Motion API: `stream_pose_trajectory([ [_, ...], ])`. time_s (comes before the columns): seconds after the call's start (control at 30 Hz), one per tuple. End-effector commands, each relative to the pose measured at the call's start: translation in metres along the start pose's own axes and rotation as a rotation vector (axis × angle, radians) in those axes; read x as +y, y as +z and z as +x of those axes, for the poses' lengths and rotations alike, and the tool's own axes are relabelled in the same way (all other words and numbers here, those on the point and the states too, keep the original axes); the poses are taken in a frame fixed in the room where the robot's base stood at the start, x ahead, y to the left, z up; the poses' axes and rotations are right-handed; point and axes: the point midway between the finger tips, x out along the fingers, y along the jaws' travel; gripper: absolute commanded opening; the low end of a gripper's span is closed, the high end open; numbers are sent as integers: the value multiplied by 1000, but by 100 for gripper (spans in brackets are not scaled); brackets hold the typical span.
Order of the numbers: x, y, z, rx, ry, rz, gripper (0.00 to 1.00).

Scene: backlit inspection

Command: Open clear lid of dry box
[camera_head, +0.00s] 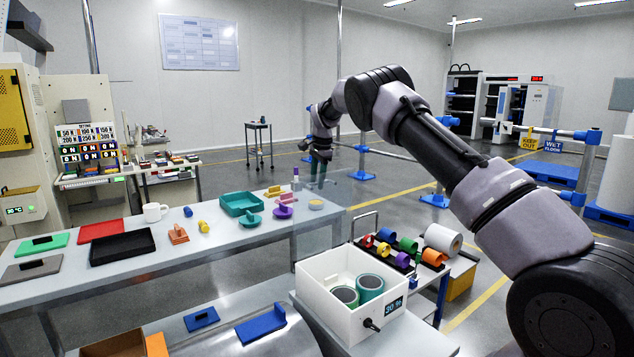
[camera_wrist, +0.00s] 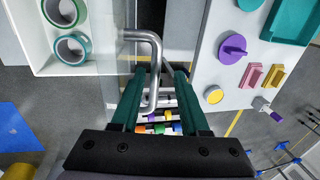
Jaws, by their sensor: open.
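The dry box (camera_head: 319,302) is a white open-topped bin in the head view, with two green tape rolls (camera_head: 370,287) inside and a small display on its front. Its clear lid (camera_head: 338,205) shows faintly as a raised see-through panel behind the box. In the wrist view the box (camera_wrist: 42,66) is at upper left, and the clear lid (camera_wrist: 108,60) stands beside it. A bent metal handle (camera_wrist: 154,72) lies between my fingertips or just past them; contact cannot be told. My gripper (camera_wrist: 158,74) is open, with teal fingers; it is small in the head view (camera_head: 319,178).
A black tray of coloured rolls (camera_head: 395,252) stands behind the box, beside a white roll (camera_head: 443,239). The long table (camera_head: 180,263) at left holds a mug (camera_head: 155,212), a teal tray (camera_head: 240,203) and several small parts. Open floor lies beyond.

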Motion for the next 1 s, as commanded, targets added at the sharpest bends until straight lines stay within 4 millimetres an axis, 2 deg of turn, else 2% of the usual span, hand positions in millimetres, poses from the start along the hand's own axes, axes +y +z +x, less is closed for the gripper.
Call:
stream_pose_trajectory([
  [0.4, -1, 0, -78, 0, -4, 1, 45],
  [0.5, 0, 0, -91, 0, -1, 0, 45],
  [0.67, 0, 1, -102, -1, -1, 0, 45],
  [1.0, 0, 0, -105, -1, -2, 0, 45],
])
